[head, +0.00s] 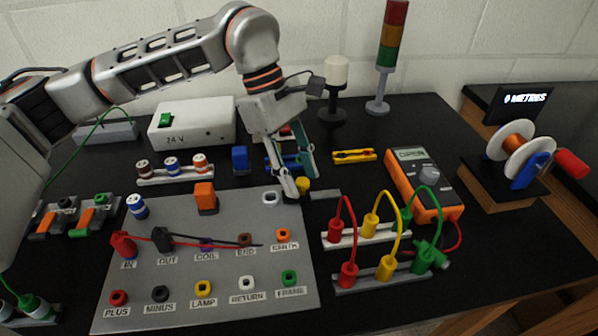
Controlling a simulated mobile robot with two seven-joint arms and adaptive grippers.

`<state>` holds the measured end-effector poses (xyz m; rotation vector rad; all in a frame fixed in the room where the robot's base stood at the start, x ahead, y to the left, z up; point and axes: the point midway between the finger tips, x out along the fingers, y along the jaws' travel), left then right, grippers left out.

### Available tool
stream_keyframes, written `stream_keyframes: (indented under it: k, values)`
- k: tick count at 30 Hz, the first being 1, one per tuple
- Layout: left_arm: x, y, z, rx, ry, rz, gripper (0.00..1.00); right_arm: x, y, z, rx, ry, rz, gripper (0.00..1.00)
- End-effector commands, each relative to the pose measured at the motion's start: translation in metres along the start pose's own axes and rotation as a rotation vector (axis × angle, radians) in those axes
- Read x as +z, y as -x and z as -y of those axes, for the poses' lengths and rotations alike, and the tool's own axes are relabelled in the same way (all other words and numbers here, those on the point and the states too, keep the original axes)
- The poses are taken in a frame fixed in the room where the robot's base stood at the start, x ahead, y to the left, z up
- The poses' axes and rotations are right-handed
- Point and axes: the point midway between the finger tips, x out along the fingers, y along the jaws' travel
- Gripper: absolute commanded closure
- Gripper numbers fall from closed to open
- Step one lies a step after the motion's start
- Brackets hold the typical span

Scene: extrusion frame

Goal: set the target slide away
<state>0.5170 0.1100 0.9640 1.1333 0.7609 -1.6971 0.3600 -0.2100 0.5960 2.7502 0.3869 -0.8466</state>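My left gripper (300,185) points down at the back right corner of the grey labelled panel (185,275). Its fingers are apart, with a small yellow knob-like piece (303,184) showing at the tips. I cannot tell whether they grip it or only stand around or in front of it. A flat grey bar (326,194) lies just right of the tips. Nothing is marked as the target slide, and I cannot tell which piece it is. My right gripper is not in view.
Red, yellow and green leads (372,225) arch between two plug strips on the right. An orange multimeter (425,185), a wire spool (518,142) and a signal tower (388,55) stand beyond. A 24 V box (195,125) is at the back left.

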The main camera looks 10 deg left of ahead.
Motion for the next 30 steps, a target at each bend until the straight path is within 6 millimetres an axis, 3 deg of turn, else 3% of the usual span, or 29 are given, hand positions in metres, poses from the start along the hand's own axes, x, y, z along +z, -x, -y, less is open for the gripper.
stream_keyframes:
  k: [4, 9, 16, 24, 30]
  values:
    - [0.0, 0.0, 0.0, 0.0, -0.001, 0.0, 0.65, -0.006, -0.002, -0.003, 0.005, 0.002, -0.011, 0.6]
    - [0.0, 0.0, 0.0, 0.0, -0.001, 0.0, 1.0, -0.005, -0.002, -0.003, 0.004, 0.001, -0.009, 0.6]
    - [0.004, -0.001, -0.004, 0.0, -0.002, 0.0, 1.0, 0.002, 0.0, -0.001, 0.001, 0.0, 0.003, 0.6]
    - [0.024, -0.009, -0.026, 0.001, -0.002, -0.001, 1.0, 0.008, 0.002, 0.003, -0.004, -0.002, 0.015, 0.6]
    - [0.024, -0.009, -0.026, 0.001, 0.0, -0.001, 1.0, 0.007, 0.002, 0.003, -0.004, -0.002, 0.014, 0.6]
